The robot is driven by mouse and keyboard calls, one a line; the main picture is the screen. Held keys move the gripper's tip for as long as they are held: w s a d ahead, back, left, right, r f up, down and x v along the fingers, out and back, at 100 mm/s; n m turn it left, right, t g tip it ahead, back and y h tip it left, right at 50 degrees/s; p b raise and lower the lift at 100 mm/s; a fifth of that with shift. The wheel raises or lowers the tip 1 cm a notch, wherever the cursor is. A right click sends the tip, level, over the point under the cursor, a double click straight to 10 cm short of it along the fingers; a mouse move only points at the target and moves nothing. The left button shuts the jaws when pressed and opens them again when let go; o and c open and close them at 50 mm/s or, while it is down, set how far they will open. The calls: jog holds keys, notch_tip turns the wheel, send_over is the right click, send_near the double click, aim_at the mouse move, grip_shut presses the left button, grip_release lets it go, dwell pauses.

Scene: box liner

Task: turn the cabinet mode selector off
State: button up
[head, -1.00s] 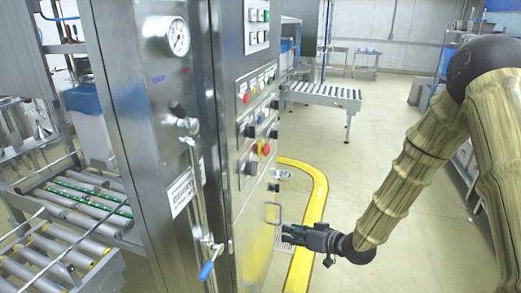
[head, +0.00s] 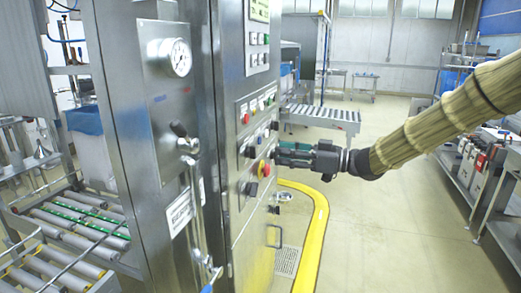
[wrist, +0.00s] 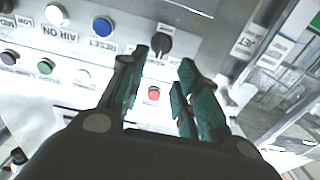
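The steel cabinet (head: 262,75) stands at the centre of the head view, with a side panel of buttons and black selector knobs. My gripper (head: 279,154) is at this panel, fingers pointing left towards it, close to the red and yellow emergency stop (head: 264,168). In the wrist view my gripper (wrist: 160,88) is open and empty, its green-padded fingers apart. A black selector knob (wrist: 162,42) is just beyond the fingertips, towards the top. A red button (wrist: 154,94) shows between the fingers. I cannot tell which knob is the mode selector.
Other black knobs (head: 250,152) sit on the panel, and buttons near "AIR ON" and "RESET" labels show in the wrist view. A roller conveyor (head: 320,116) is behind. The floor right of the yellow strip (head: 318,225) is open.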

aim_at(251, 152)
jog(key=p+x, duration=0.1)
jog(key=x, duration=0.6)
jog(key=shift+a+p, duration=0.3)
jog(key=shift+p, duration=0.05)
jog(key=shift+w+f, duration=0.1)
grip_shut()
